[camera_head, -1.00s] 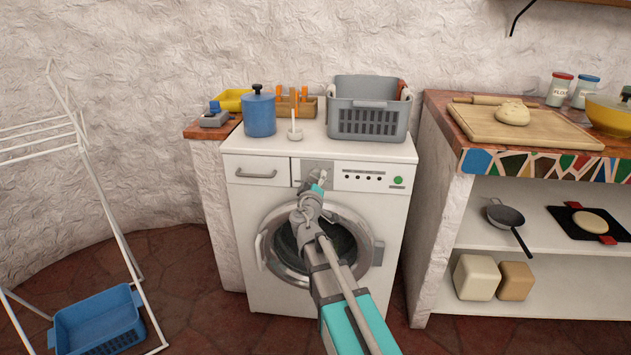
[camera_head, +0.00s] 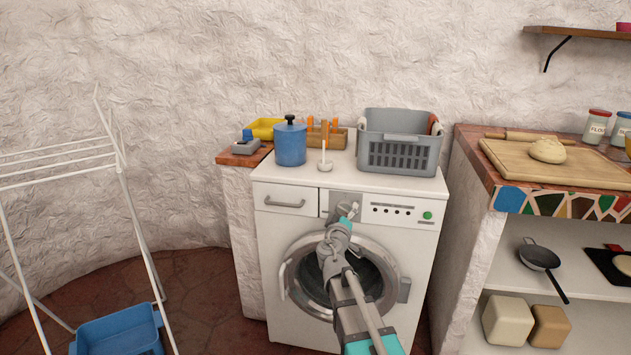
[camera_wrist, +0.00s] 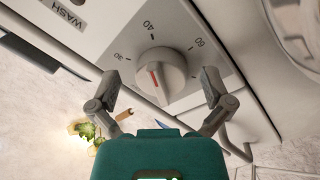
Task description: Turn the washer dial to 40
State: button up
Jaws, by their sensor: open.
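The white washer (camera_head: 268,245) stands in the middle of the head view. Its round dial (camera_wrist: 170,72) is large in the wrist view, on a grey plate marked 30, 40 and 60. The dial's red mark points upward in that picture, near the 40 side; its exact setting is hard to read. My gripper (camera_wrist: 160,84) is open, with one finger on each side of the dial and visible gaps between. In the head view my gripper (camera_head: 347,214) is at the washer's panel and hides part of the dial.
A grey basket (camera_head: 402,155), a blue pot (camera_head: 291,145) and a white upright-handled item (camera_head: 324,165) stand on the washer top. A drying rack (camera_head: 125,190) is at left. A counter (camera_head: 483,178) with shelves stands at right.

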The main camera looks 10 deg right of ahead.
jog(key=s+d+f+m+g+h, duration=0.1)
jog(key=s+d+f+m+g, duration=0.65)
jog(key=s+f+g, duration=0.4)
jog(key=s+a+f+n+g+y, duration=0.1)
jog(key=s+a+f+g+y, duration=0.25)
jog(key=s, duration=0.45)
jog(key=s+a+f+n+g+y, duration=0.1)
jog(key=s+a+f+g+y, duration=0.3)
jog(key=s, duration=0.5)
notch_tip(320, 180, up, 34)
jog(key=t+p, duration=0.1)
jog(key=p, duration=3.3)
jog(key=shift+w+a+t+p, duration=0.15)
jog(key=shift+a+t+p, duration=0.15)
jog(key=shift+a+p, duration=0.1)
jog(key=shift+f+y, duration=0.1)
jog(key=shift+y, duration=0.15)
